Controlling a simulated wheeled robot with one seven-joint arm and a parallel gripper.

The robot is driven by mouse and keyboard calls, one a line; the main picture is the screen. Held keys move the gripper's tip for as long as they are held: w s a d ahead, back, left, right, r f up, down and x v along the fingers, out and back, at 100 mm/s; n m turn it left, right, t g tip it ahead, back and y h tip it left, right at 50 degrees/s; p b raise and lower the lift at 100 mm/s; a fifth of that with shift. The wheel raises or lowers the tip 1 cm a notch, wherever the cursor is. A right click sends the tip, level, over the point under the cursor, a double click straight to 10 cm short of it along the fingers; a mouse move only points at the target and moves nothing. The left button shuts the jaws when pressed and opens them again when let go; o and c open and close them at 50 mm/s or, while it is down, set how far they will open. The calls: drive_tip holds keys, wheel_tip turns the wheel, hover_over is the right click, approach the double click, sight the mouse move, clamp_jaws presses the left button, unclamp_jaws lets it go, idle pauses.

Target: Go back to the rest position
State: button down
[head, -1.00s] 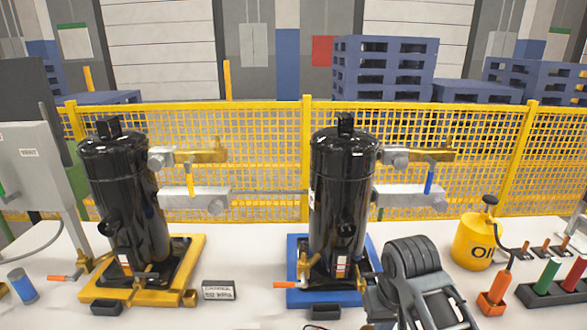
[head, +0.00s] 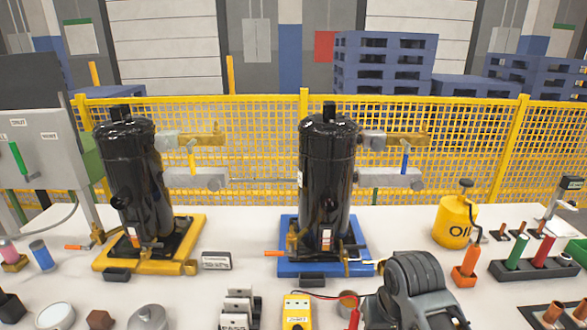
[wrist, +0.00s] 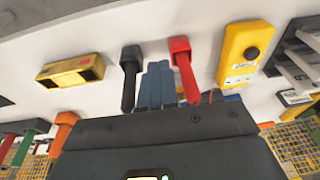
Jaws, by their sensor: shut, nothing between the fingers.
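My gripper (wrist: 158,84) shows in the wrist view as two blue-grey fingers close together, shut and empty, in front of its dark body. They point over the white table between a black probe (wrist: 130,78) and a red probe (wrist: 183,70). In the head view, part of my dark grey arm shows at the lower right of centre; the fingertips cannot be made out there. The arm is in front of the right-hand black compressor (head: 327,180), which stands upright on a blue base (head: 290,265).
Another black compressor (head: 138,180) stands on a yellow base (head: 185,235). A yellow multimeter (head: 297,312) lies near my arm and shows in the wrist view (wrist: 240,52). A yellow oil can (head: 453,222) and an orange-based tool (head: 466,272) stand right. Yellow fence (head: 255,150) runs behind.

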drive_tip(key=s+a+f+t+y, duration=0.25)
drive_tip(key=s+a+f, duration=0.25)
drive_tip(key=s+f, duration=0.3)
drive_tip(key=s+r+m+t, duration=0.1)
drive_tip(key=s+t, duration=0.3)
drive_tip(key=s, duration=0.9)
drive_tip(key=s+d+r+t+h, duration=0.1)
drive_tip(key=s+d+r+t, duration=0.2)
drive_tip(key=s+r, duration=0.7)
drive_tip(key=s+d+r+n+t+h, duration=0.1)
drive_tip(key=s+d+r+t+h, duration=0.1)
drive_tip(key=s+d+r, duration=0.4)
drive_tip(key=s+r+t, duration=0.1)
drive_tip(key=s+r, duration=0.3)
drive_tip(key=shift+s+d+r, duration=0.2)
drive_tip(key=shift+r, duration=0.1)
drive_tip(key=c, duration=1.8)
unclamp_jaws()
